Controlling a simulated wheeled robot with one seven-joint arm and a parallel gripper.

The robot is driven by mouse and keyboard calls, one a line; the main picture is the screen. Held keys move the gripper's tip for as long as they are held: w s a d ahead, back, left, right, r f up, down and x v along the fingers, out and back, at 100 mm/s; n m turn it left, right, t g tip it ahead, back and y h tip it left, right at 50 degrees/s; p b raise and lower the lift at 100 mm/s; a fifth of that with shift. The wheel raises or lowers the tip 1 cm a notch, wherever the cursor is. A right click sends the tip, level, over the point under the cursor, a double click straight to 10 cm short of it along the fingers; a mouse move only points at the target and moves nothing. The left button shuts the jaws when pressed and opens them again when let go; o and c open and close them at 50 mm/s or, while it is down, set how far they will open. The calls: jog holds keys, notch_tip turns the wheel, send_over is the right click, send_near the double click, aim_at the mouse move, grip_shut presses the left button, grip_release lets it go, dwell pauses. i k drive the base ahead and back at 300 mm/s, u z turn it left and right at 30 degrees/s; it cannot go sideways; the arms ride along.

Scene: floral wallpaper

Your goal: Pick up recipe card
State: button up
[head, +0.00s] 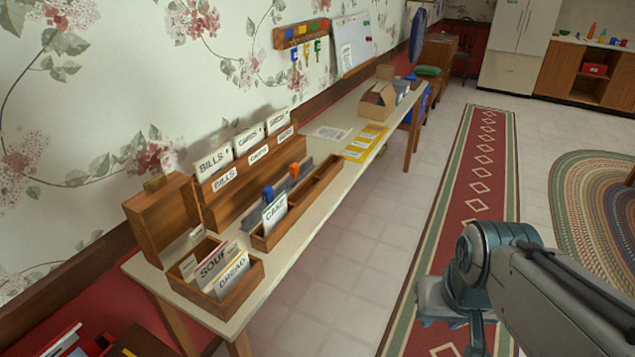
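Cards stand in a small open wooden box (237,302) at the near end of the long table. The front card is labelled BREAD or similar (232,274), and a card labelled SOUP (211,263) stands behind it. Paler cards behind these are partly hidden. Another card, labelled CAKE (274,212), stands upright in a long wooden tray (322,186) just beyond the box. My gripper (452,318) is over the runner at lower right, well apart from the table and cards. Its fingers are not clear enough to show whether they are open.
A wooden rack of BILLS and CARDS dividers (213,163) stands on the table (307,232) against the wall. Yellow sheets (363,142) and a cardboard box (377,105) lie farther along. The red runner (478,180) and the floor beside the table are clear.

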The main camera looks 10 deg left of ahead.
aim_at(275, 213)
jog(key=z, duration=0.05)
jog(key=i, duration=0.55)
jog(key=u, duration=0.75)
jog(key=i, duration=0.5)
jog(key=u, duration=0.6)
